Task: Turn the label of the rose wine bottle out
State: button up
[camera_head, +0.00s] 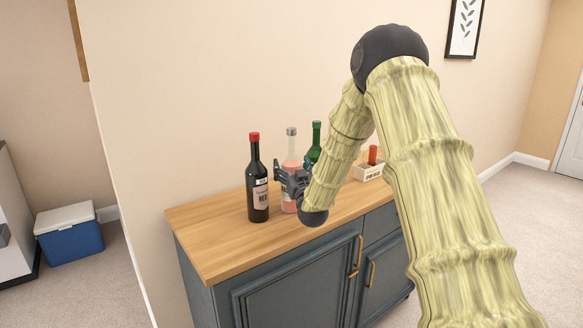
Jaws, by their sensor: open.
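The rose wine bottle (291,170) stands upright on the wooden top of a cabinet, pink with a silvery-grey cap. My gripper (284,178) is open at the bottle's middle, in front of it or around it; I cannot tell whether the fingers touch the glass. My gripper and arm hide part of the bottle, and I cannot make out its label. A dark bottle with a red cap (257,182) stands to the left with its pale label facing the camera. A green bottle (315,144) stands to the right, partly hidden behind my arm.
The cabinet top (215,226) is clear at its left end. A small pale box (368,173) with a red-orange item stands at the right, behind my arm. The wall runs close behind the bottles. A blue cooler with a white lid (70,234) sits on the floor at left.

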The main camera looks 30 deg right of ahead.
jog(key=c, duration=1)
jog(key=shift+o, duration=0.2)
jog(key=shift+y, duration=0.4)
jog(key=shift+n+t+y, duration=0.4)
jog(key=shift+n+y, duration=0.7)
jog(key=shift+y, duration=0.7)
jog(key=shift+n+g+y, duration=0.2)
jog(key=shift+n+y, duration=0.8)
jog(key=shift+y, duration=0.8)
jog(key=shift+n+g+y, duration=0.2)
jog(key=shift+n+y, duration=0.8)
jog(key=shift+y, duration=0.8)
